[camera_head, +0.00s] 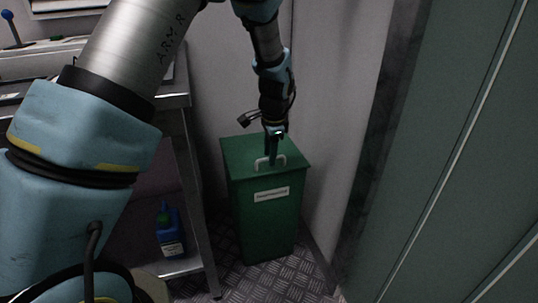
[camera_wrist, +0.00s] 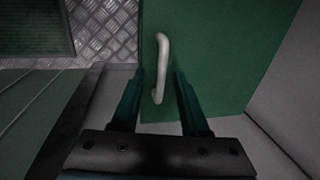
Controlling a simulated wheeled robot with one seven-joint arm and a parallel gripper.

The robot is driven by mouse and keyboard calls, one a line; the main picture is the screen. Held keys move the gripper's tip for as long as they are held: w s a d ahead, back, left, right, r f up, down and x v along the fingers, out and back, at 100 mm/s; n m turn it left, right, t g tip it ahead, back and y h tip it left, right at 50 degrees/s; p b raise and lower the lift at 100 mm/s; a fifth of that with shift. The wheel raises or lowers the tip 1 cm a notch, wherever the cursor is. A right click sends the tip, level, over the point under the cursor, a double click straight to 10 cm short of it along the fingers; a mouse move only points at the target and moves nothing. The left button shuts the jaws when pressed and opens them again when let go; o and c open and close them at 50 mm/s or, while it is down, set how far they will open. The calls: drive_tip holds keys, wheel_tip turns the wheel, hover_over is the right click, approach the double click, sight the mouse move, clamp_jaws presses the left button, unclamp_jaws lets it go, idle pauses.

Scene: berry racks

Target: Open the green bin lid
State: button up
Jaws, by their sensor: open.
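The green bin (camera_head: 266,215) stands upright on the floor with its flat green lid (camera_head: 240,150) shut. A pale bar handle (camera_head: 281,161) is on the lid near its front edge. My gripper (camera_head: 272,160) points down over the lid at the handle. In the wrist view the lid (camera_wrist: 215,45) fills the upper right, and the handle (camera_wrist: 163,60) runs between the two fingers of my gripper (camera_wrist: 158,85). The fingers are apart, one on each side of the handle's near end. I cannot tell whether either finger touches it.
A metal bench (camera_head: 188,150) stands left of the bin, with a blue bottle (camera_head: 170,230) on its lower shelf. A pale wall (camera_head: 335,110) is close behind and right of the bin. Green panels (camera_head: 440,150) stand at the right. Patterned metal floor (camera_head: 290,285) shows in front.

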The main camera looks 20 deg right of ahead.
drive_tip(key=shift+w, duration=0.15)
drive_tip(key=shift+a, duration=0.1)
clamp_jaws()
drive_tip(key=shift+w, duration=0.1)
idle(1.2)
